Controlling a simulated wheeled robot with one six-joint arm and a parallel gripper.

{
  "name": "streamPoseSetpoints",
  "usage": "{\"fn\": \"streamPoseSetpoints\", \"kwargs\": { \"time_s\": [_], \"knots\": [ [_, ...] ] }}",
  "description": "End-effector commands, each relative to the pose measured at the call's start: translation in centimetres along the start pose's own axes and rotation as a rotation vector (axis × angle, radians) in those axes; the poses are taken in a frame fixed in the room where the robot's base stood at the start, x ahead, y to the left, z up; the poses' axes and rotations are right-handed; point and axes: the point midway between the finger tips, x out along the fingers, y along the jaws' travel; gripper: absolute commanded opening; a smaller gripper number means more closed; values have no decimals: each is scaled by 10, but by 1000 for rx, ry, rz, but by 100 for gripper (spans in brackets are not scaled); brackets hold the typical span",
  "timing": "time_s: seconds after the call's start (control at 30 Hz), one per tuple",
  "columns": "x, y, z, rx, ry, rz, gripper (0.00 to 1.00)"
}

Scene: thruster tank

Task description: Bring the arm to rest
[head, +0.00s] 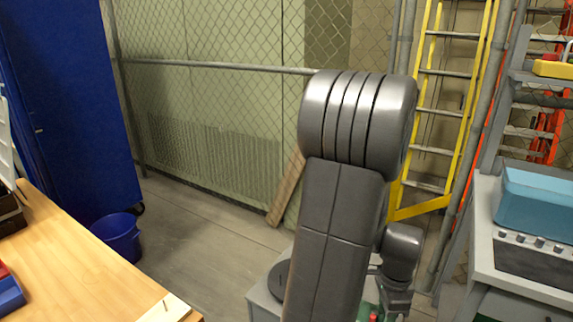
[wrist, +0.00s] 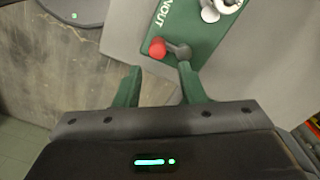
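My arm rises through the middle of the head view and bends over at the top, with its wrist hanging down on the right side. My gripper (wrist: 159,80) shows in the wrist view with its two green fingers well apart and nothing between them. Beyond the fingertips is a green plate (wrist: 192,32) with white lettering, partly cut off, ending in "NOUT". A grey lever with a red knob (wrist: 158,47) is on the plate, near the fingers. I cannot tell how far apart they are in depth. In the head view the fingers are mostly cut off by the lower edge.
A wooden table (head: 85,262) stands at the left, with a blue bucket (head: 119,236) on the floor beside it. A blue cabinet (head: 70,100), a mesh fence (head: 215,110) and a yellow ladder (head: 447,110) stand behind. A grey bench with a teal box (head: 538,203) is at right.

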Motion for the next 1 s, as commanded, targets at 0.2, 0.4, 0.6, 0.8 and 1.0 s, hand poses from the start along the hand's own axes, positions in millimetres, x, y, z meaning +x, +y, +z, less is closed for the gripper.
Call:
{"fn": "streamPoseSetpoints", "kwargs": {
  "time_s": [0.2, 0.4, 0.6, 0.8, 1.0],
  "knots": [
    [0, -3, -5, -179, 7, 0, 36],
    [-1, -6, -8, -349, 13, 0, 36],
    [-1, -10, -11, -519, 20, 0, 36],
    [-1, -15, -13, -684, 27, 0, 36],
    [-1, -18, -15, -801, 32, 0, 36]
  ]
}}
